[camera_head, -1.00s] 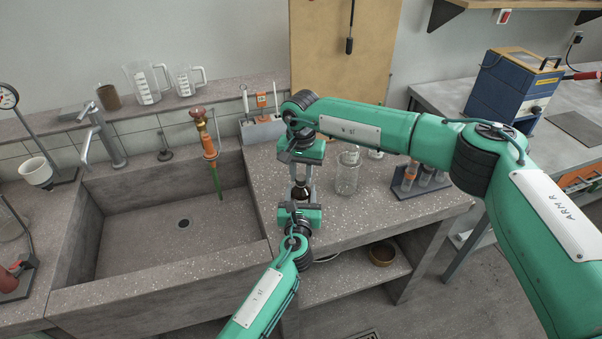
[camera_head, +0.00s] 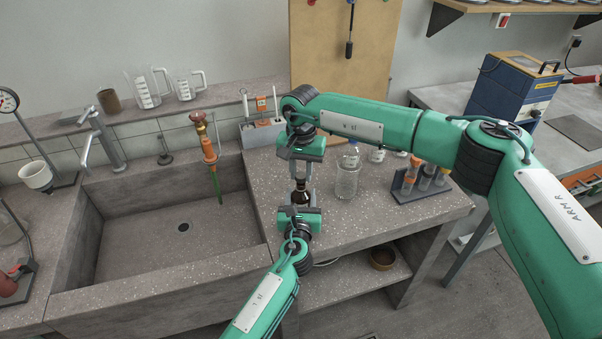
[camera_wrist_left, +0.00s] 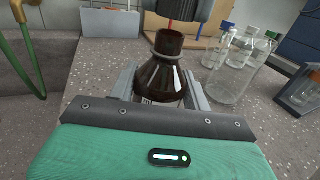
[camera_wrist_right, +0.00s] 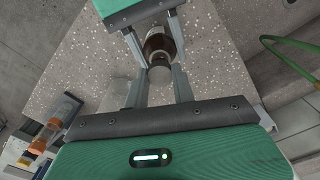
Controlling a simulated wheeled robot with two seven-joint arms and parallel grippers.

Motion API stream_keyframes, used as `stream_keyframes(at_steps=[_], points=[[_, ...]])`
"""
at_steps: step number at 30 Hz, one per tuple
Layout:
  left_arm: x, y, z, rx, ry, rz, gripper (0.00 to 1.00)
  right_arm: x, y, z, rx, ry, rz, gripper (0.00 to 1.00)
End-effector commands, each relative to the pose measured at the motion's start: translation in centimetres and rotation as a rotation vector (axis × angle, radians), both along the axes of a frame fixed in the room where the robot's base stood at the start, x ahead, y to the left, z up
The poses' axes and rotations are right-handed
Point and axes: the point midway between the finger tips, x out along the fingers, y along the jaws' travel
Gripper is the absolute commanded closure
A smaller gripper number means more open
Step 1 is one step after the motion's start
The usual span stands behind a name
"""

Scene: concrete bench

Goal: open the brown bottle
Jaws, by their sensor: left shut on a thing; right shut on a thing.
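The brown bottle (camera_head: 301,197) stands upright above the bench front, with its dark shoulder and neck showing. My left gripper (camera_head: 300,208) is shut around its body. In the left wrist view, the bottle (camera_wrist_left: 162,80) sits between the left fingers, and its neck rim looks bare. My right gripper (camera_head: 301,178) points down from directly above the neck. In the right wrist view, a small greyish round cap (camera_wrist_right: 160,74) sits between the right fingertips, in line with the bottle (camera_wrist_right: 157,43) beyond. The gap between cap and neck is hard to judge.
A clear glass bottle (camera_head: 347,180) and a tube rack (camera_head: 422,187) stand to the right on the bench. The sink (camera_head: 165,235) with an orange-handled fitting (camera_head: 209,150) lies left.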

Motion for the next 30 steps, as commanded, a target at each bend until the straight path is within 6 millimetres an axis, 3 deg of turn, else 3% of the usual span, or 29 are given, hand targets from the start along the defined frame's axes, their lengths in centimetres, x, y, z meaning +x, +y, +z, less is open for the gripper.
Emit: stream_keyframes(at_steps=[10,19,26,27,30], points=[[0.0,0.0,0.0,0.0,0.0,0.0,1.0,0.0,0.0,0.2,0.0,0.0,0.0,1.0],[0.0,0.0,0.0,0.0,0.0,0.0,1.0,0.0,0.0,3.5,0.001,0.0,0.0,1.0],[0.0,0.0,0.0,0.0,0.0,0.0,1.0,0.0,0.0,4.0,0.0,0.001,0.0,1.0],[0.0,0.0,0.0,0.0,0.0,0.0,0.49,0.0,0.0,4.0,0.0,0.001,0.0,1.0],[0.0,0.0,0.0,0.0,0.0,0.0,0.3,0.0,0.0,4.0,0.0,0.001,0.0,1.0]])
